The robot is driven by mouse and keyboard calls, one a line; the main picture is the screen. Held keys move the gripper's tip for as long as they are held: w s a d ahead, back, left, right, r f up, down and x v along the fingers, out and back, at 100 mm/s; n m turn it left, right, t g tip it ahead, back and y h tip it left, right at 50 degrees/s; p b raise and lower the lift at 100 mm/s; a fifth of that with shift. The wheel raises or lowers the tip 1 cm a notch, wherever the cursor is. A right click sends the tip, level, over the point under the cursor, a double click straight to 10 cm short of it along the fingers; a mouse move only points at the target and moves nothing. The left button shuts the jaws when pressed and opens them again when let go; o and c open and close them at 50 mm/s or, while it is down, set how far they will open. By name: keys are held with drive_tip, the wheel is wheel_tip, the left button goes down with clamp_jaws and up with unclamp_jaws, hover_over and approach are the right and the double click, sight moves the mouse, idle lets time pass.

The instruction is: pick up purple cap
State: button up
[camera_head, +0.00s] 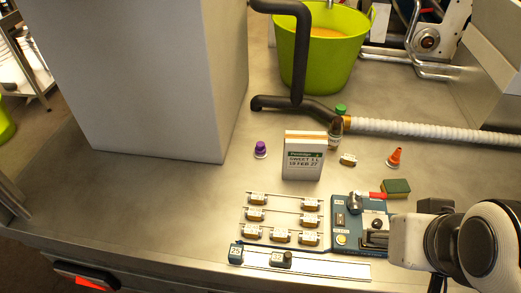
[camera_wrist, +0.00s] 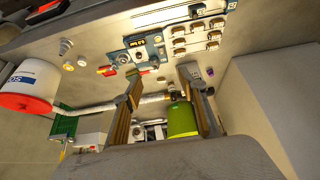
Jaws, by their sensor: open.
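The purple cap (camera_head: 260,149) stands on the metal tabletop in the head view, left of the white and green box (camera_head: 303,160). It has a pale base. In the wrist view, the purple cap (camera_wrist: 210,72) is small, just right of the right finger and near the large grey block. My gripper (camera_wrist: 161,78) shows in the wrist view with its two fingers wide apart and nothing between them. In the head view, my arm is at the lower right, well away from the cap, and its fingers are hard to make out there.
The large grey block (camera_head: 150,80) rises left of the cap. A black pipe (camera_head: 301,60) and a green bucket (camera_head: 318,50) stand behind. A blue control device (camera_head: 345,220) and several small brown-and-white parts (camera_head: 281,236) lie in front. An orange cone (camera_head: 395,157) and sponge (camera_head: 396,188) are right.

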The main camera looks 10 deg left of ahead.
drive_tip(key=w+a+f+m+t+y, duration=0.1)
drive_tip(key=w+a+m, duration=0.45)
drive_tip(key=w, duration=0.65)
drive_tip(key=w+a+f+m+t+y, duration=0.15)
drive_tip(key=w+a+m, duration=0.35)
drive_tip(key=w, duration=0.6)
drive_tip(key=w+a+f+m+t, duration=0.2)
drive_tip(key=w+a+m, duration=0.3)
drive_tip(key=w, duration=0.7)
drive_tip(key=w+a+f+m+t, duration=0.1)
drive_tip(key=w+a+f+m, duration=0.5)
drive_tip(key=f, duration=0.4)
drive_tip(key=w+a+f+m+t, duration=0.1)
drive_tip(key=w+a+f+m, duration=0.4)
drive_tip(key=w+f+m, duration=0.35)
drive_tip(key=m, duration=0.4)
approach(262, 144)
drive_tip(key=shift+t+x, duration=0.25)
drive_tip(key=shift+x, duration=1)
drive_tip(key=shift+s+a+f, duration=0.1)
drive_tip(key=shift+x, duration=1.3)
